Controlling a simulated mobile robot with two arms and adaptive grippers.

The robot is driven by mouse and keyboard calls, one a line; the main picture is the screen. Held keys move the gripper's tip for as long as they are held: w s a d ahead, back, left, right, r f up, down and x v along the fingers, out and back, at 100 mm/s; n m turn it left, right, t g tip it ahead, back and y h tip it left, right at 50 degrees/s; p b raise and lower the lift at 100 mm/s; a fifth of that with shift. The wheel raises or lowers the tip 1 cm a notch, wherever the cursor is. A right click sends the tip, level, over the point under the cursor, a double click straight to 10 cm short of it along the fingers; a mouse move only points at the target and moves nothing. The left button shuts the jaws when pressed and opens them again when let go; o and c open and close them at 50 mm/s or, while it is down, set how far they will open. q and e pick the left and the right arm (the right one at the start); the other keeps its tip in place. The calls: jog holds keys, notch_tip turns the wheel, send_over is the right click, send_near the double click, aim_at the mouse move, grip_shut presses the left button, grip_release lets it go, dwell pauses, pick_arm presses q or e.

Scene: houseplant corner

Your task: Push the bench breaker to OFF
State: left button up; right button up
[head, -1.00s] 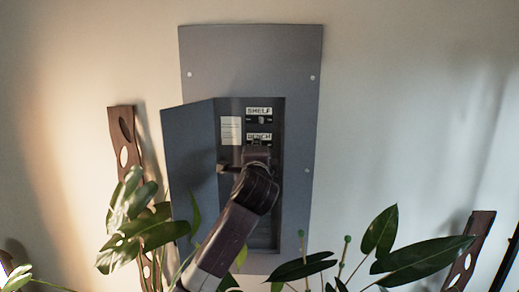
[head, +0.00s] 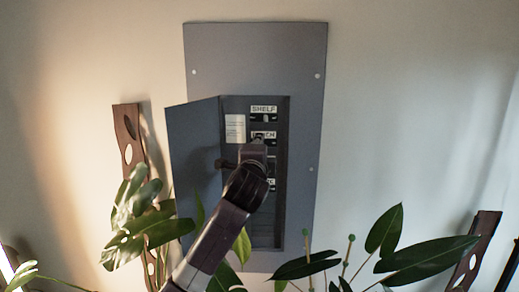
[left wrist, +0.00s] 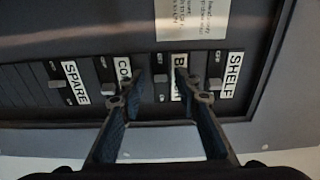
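The bench breaker (left wrist: 161,79) is a small switch with a white label, partly covered by a finger, in the left wrist view. In the head view its label (head: 263,135) shows just above my left gripper (head: 256,149), which hides the switch. In the left wrist view my left gripper (left wrist: 158,88) has its fingers apart with nothing held between them. The bench switch appears between the fingertips; I cannot tell whether they touch it. The small ON/OFF marks are too blurred to read. My right gripper is not in view.
The shelf breaker (left wrist: 214,85) is beside the bench one, with a partly hidden breaker (left wrist: 109,90) and the spare breaker (left wrist: 56,84) on the other side. The grey panel door (head: 193,150) stands open at left. Plant leaves (head: 425,262) fill the lower foreground.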

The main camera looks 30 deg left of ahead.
pick_arm(q)
jog(key=v, duration=1.2)
jog(key=shift+f, duration=0.1)
